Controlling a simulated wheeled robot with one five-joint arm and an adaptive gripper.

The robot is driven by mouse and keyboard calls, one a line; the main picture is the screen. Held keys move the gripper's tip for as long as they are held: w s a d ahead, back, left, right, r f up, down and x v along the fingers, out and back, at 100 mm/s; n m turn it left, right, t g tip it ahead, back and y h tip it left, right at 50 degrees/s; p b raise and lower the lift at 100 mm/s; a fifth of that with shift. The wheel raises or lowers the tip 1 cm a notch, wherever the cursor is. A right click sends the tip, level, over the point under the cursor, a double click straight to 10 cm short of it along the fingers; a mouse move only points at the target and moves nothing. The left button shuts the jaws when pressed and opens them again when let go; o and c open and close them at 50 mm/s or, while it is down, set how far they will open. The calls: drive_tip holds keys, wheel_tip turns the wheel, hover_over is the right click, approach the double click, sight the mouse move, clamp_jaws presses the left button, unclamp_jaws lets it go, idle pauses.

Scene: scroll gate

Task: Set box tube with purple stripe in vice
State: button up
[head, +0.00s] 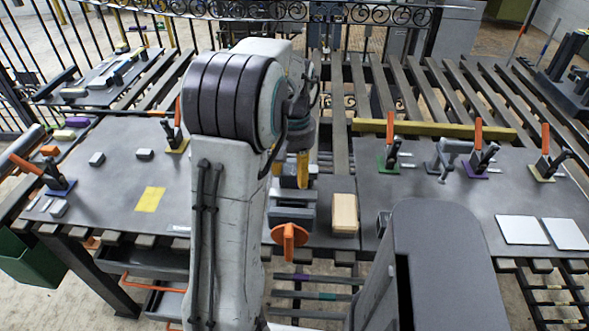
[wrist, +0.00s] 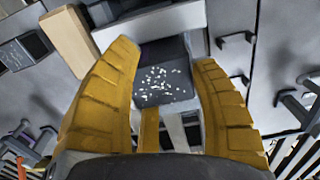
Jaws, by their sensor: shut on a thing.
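The vice (head: 292,214) is a grey block with an orange handle (head: 290,237) at the bench's front middle. My gripper (head: 302,168) hangs with its yellow fingers pointing down just above or behind the vice. In the wrist view, my gripper (wrist: 168,95) is shut on a dark grey square piece, the box tube (wrist: 165,88), with pale specks on its face and a faint purple edge at upper left. Light grey vice bars (wrist: 150,25) show beyond it. I cannot tell if the tube touches the vice. In the head view, the tube is hidden or too small to make out.
A wooden block (head: 345,213) stands right of the vice. Toggle clamps on coloured bases (head: 480,163) stand on the right bench, with two white plates (head: 545,232) in front. A yellow patch (head: 150,199) marks the left bench. A yellow bar (head: 435,130) lies behind the right bench.

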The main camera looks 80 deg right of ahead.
drive_tip(key=shift+f, duration=0.1)
drive_tip(key=o, duration=1.3)
wheel_tip(320, 180, up, 12)
idle(0.6)
